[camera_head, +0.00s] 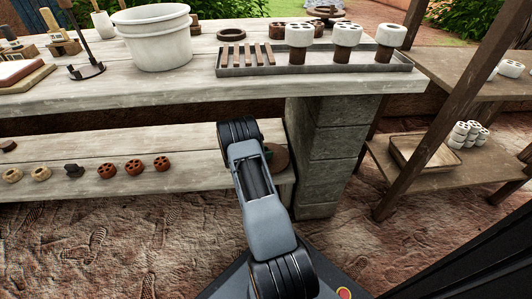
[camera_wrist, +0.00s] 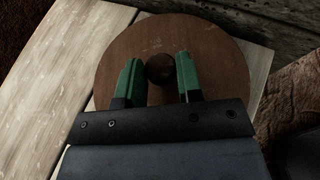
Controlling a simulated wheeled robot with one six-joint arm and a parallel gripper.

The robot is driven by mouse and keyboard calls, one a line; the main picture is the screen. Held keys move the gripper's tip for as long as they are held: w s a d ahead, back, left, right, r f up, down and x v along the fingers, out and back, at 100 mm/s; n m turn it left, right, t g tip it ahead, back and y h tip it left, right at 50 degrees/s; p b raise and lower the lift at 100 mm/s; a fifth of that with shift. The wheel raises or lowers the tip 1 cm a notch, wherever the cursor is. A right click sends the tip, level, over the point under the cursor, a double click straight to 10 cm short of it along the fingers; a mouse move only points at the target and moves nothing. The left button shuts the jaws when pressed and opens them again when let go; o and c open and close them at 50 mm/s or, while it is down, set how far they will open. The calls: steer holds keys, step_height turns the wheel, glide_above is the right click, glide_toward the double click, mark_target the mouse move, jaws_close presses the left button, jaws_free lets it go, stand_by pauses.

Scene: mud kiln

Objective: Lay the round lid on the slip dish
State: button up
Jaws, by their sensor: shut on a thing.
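The round lid (camera_wrist: 215,85) is a flat brown disc with a dark round knob (camera_wrist: 159,69) in the middle. My gripper (camera_wrist: 158,60) has its green fingers on either side of the knob and is shut on it. In the head view the lid (camera_head: 281,158) shows partly behind my arm, at the right end of the low bench. It sits on or close above the planks; I cannot tell which. I cannot pick out the slip dish for certain; a wide brown dish (camera_head: 325,13) stands at the back of the upper table.
The low bench (camera_head: 210,152) carries several small perforated pieces on its left. Above it, the upper table (camera_head: 190,85) holds a white bucket (camera_head: 155,40) and a grey tray (camera_head: 310,68). A stone pillar (camera_head: 325,150) and a wooden rack (camera_head: 450,180) stand to the right.

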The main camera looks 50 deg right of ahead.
steer(key=o, duration=0.9)
